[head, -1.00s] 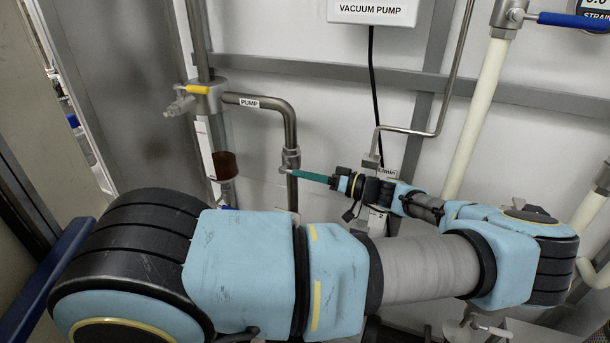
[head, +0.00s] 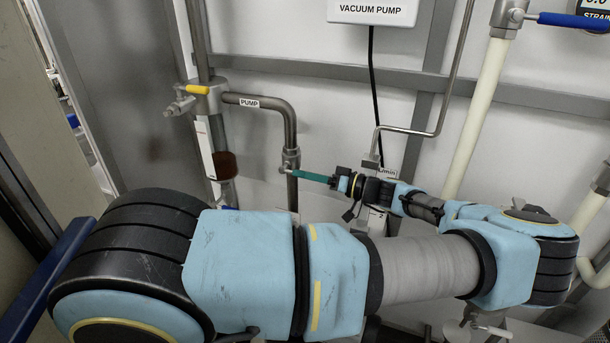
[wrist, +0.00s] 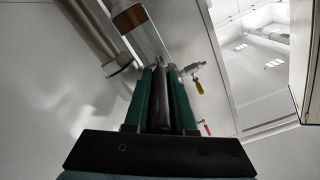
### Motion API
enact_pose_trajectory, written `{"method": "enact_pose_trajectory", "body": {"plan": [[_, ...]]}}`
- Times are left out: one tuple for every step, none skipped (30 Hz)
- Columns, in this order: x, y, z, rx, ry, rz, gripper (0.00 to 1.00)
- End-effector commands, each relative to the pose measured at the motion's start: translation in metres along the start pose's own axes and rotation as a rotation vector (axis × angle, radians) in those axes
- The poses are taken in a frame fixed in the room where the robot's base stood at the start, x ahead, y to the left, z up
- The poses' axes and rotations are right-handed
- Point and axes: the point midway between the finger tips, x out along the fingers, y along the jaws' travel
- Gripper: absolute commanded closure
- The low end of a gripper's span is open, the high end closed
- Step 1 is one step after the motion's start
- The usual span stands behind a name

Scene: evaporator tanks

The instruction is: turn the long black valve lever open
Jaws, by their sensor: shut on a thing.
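The long black lever (wrist: 162,100) shows in the wrist view as a dark bar between the two green fingers of my gripper (wrist: 161,72). The fingers are shut on it, one on each side. In the head view my gripper (head: 296,173) reaches left to the valve (head: 290,158) on the pipe labelled PUMP. There the fingers hide most of the lever. The lever's joint with the valve is too small to make out clearly.
A yellow-handled valve (head: 197,89) and a glass vessel with reddish-brown liquid (head: 224,165) are left of the pump pipe (head: 291,125). A blue-handled valve (head: 570,20) is at upper right. A black cable (head: 372,90) hangs behind my arm.

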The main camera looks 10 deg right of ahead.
Motion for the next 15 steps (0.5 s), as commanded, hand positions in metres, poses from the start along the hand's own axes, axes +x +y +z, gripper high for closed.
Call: {"method": "enact_pose_trajectory", "body": {"plan": [[-0.001,0.0,-0.001,0.0,0.001,0.002,1.0],[-0.001,0.0,-0.001,0.0,0.001,0.002,1.0],[-0.001,0.001,0.0,0.0,0.001,0.001,1.0],[-0.001,0.001,0.0,0.0,0.002,0.001,1.0],[-0.001,0.001,0.0,0.0,0.004,0.0,1.0],[-0.001,0.002,0.001,0.0,0.007,-0.002,1.0],[-0.001,0.002,0.002,0.0,0.011,-0.005,1.0],[-0.001,0.003,0.003,0.0,0.016,-0.008,1.0],[-0.001,0.003,0.004,0.0,0.024,-0.014,1.0],[-0.001,0.004,0.005,0.0,0.032,-0.019,1.0],[0.0,0.005,0.006,0.0,0.04,-0.024,1.0],[-0.001,0.006,0.008,0.0,0.053,-0.032,1.0],[-0.001,0.007,0.009,-0.001,0.064,-0.039,1.0],[-0.001,0.008,0.011,0.0,0.076,-0.047,1.0],[-0.001,0.009,0.013,0.0,0.094,-0.059,1.0]]}}
